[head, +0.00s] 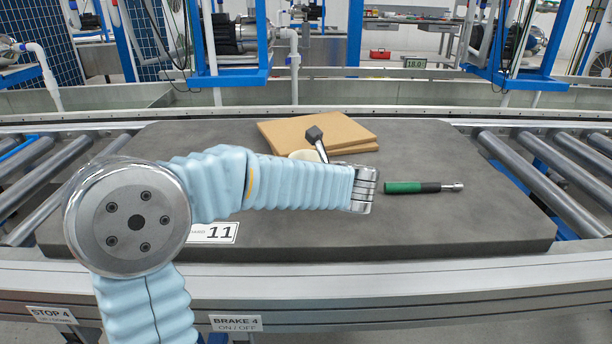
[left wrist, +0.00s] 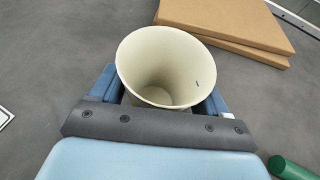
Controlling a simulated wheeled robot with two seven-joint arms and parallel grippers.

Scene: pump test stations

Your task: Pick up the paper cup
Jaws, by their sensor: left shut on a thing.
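The paper cup (left wrist: 168,55) is cream-coloured, open at the top and empty in the left wrist view. My left gripper (left wrist: 160,92) is shut on it, with a blue finger on either side of its wall. In the head view only a small cream part of the cup (head: 301,155) shows behind my left arm, and that gripper's fingers are hidden. I cannot tell whether the cup's base touches the grey slab. My right gripper is in neither view.
The dark grey slab (head: 440,225) lies on a roller conveyor (head: 545,185). Flat cardboard (head: 345,132) lies behind the cup. A green-and-black handled tool (head: 420,187) lies to the right of my wrist. A label marked 11 (head: 220,233) is at the slab's front. The slab's right side is mostly clear.

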